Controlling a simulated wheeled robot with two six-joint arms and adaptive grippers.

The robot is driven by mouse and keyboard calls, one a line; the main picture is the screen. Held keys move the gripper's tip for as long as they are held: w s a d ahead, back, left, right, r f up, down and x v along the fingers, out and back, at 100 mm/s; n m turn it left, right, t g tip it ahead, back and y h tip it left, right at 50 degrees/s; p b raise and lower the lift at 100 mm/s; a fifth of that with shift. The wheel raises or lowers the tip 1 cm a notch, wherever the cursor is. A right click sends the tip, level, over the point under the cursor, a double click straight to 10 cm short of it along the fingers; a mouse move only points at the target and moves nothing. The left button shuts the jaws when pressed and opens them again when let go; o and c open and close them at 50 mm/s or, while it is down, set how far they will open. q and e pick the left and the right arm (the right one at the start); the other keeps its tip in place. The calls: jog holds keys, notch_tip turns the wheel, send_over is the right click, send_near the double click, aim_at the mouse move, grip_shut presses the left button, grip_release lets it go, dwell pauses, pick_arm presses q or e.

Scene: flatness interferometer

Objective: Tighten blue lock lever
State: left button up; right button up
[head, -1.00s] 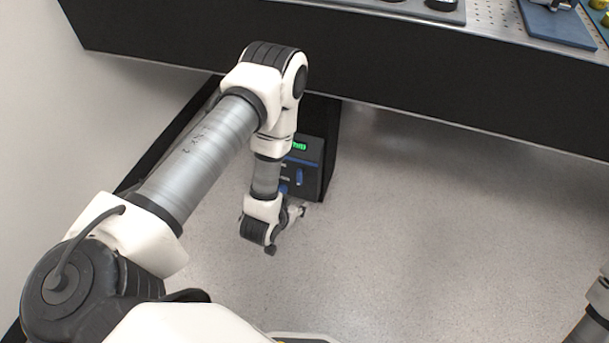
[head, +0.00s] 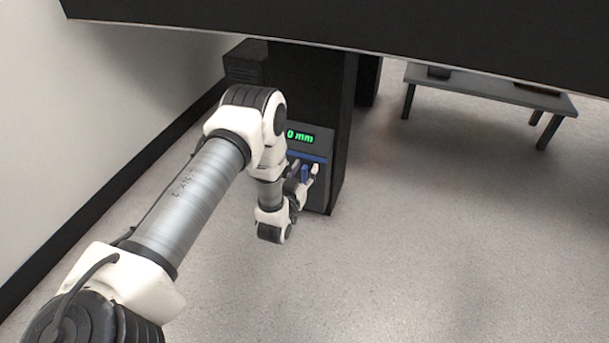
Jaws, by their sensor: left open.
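The blue lock lever (head: 305,173) stands upright on the front of a dark control box (head: 321,190) under the table. A green display (head: 300,137) ending in "0 mm" shows above it, over a blue stripe. My left gripper (head: 306,178) is at the box front, beside the lever, with a light fingertip to the lever's right. It is open. Whether its fingers touch the lever cannot be told. My own left arm hides the left part of the box. My right gripper is not in view.
The dark table edge (head: 400,55) spans the top. A black support column (head: 346,130) stands behind the box. A low grey bench (head: 490,90) is at the back right. A wall is on the left. The floor (head: 430,240) at the right is clear.

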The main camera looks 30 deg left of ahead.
pick_arm(q)
jog(key=shift+w+r, duration=0.1)
jog(key=shift+w, duration=0.05)
grip_shut()
jog(key=shift+a+n, duration=0.1)
jog(key=shift+n, duration=0.3)
jog(key=n, duration=0.1)
jog(key=n+p, duration=0.1)
jog(key=shift+a+n, duration=0.3)
jog(key=n, duration=0.2)
jog(key=shift+s+a+f+n, duration=0.2)
jog(key=shift+a+f+n, duration=0.1)
jog(key=shift+n, duration=0.1)
jog(key=n, duration=0.3)
jog(key=f+n+b, duration=0.1)
jog(key=n, duration=0.3)
jog(key=a+f+n, duration=0.1)
jog(key=n, duration=0.3)
jog(key=shift+s+a+f+b, duration=0.1)
jog(key=shift+s+b, duration=0.05)
jog(key=shift+b, duration=0.15)
